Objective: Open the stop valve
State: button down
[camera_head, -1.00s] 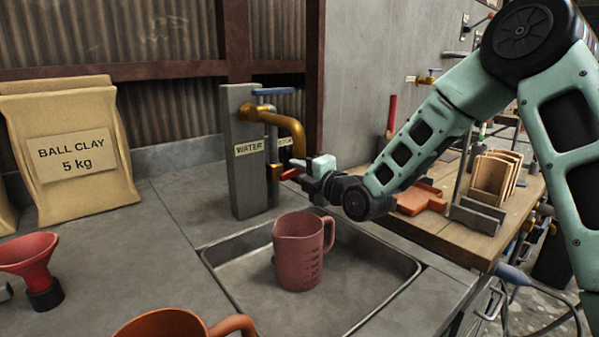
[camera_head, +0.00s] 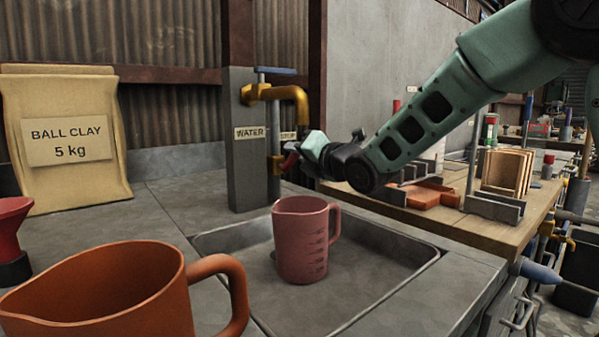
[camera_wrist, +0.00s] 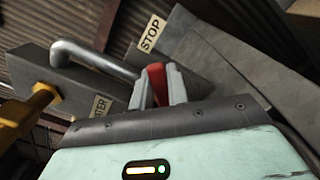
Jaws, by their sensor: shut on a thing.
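The stop valve's red handle (camera_head: 291,161) sits beside a brass fitting (camera_head: 275,164) on the right of the grey water post (camera_head: 247,165). A STOP label (camera_head: 288,136) is just above it, and it also shows in the wrist view (camera_wrist: 152,33). My gripper (camera_head: 298,158) is at the handle, coming from the right. In the wrist view, my gripper (camera_wrist: 160,78) has its two fingers closed on the red handle (camera_wrist: 156,84). The handle looks tilted up. The fingers partly hide it.
A brass spout (camera_head: 290,93) and blue lever (camera_head: 275,70) top the post. A pink measuring jug (camera_head: 302,245) stands in the sink (camera_head: 385,290). An orange mug (camera_head: 100,295) is at front left, a clay bag (camera_head: 70,140) behind. A wooden bench (camera_head: 460,228) is right.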

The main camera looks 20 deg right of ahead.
jog(key=shift+a+n+b, duration=0.1)
jog(key=shift+n+b, duration=0.3)
jog(key=shift+b, duration=0.15)
jog(key=shift+r, duration=0.15)
jog(key=c, duration=1.4)
grip_release()
jog(key=shift+o, duration=0.2)
jog(key=v, duration=1.7)
jog(key=shift+s+p, duration=0.25)
jog(key=shift+p, duration=0.2)
